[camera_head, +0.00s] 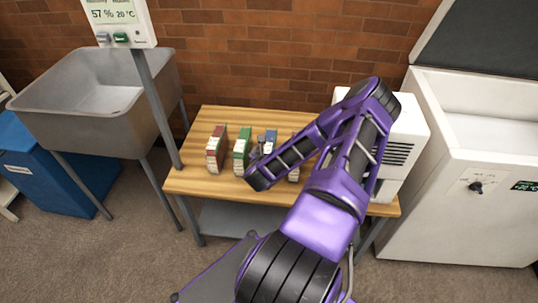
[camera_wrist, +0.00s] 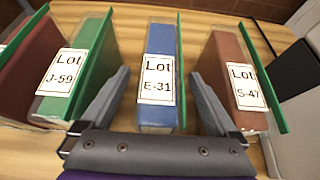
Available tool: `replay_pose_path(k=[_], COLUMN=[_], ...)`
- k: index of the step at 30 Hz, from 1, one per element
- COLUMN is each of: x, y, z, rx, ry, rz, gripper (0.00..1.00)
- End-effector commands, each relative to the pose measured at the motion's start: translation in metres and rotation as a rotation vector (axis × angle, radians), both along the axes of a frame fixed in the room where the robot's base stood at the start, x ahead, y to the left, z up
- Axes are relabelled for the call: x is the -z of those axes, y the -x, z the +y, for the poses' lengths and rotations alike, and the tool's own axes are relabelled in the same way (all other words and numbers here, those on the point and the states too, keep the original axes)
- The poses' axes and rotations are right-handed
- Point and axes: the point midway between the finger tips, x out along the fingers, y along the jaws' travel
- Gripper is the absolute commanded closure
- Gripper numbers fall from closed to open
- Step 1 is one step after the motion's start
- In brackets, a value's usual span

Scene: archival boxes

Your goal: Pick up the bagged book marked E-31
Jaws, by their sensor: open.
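The bagged book marked E-31 (camera_wrist: 158,80) is blue and stands upright on the wooden table, with a white label reading "Lot E-31" facing the wrist camera. It also shows in the head view as a blue book (camera_head: 270,137), partly hidden by my arm. My gripper (camera_wrist: 158,84) is open, with one finger on each side of the E-31 book. A gap shows between each finger and the book. In the head view my arm reaches over the table and hides most of the gripper.
A green book marked J-59 (camera_wrist: 88,60) stands left of E-31, with a dark red book (camera_wrist: 22,75) beyond it. A brown book marked S-47 (camera_wrist: 230,70) stands close on the right. A white machine (camera_head: 410,135) is on the table's right end. The table's front left (camera_head: 195,183) is bare.

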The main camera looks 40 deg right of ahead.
Motion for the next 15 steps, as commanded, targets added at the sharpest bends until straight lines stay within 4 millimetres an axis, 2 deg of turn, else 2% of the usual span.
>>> replay_pose_path(k=[5, 12, 15], x=[0.0093, 0.0097, 0.0096], y=[-0.0105, -0.0114, -0.0113], z=[-0.0131, -0.0139, -0.0139], rx=[0.001, 0.000, 0.000], ry=[0.001, 0.000, 0.000], rz=[0.000, 0.000, 0.000], gripper=[0.05, 0.05, 0.21])
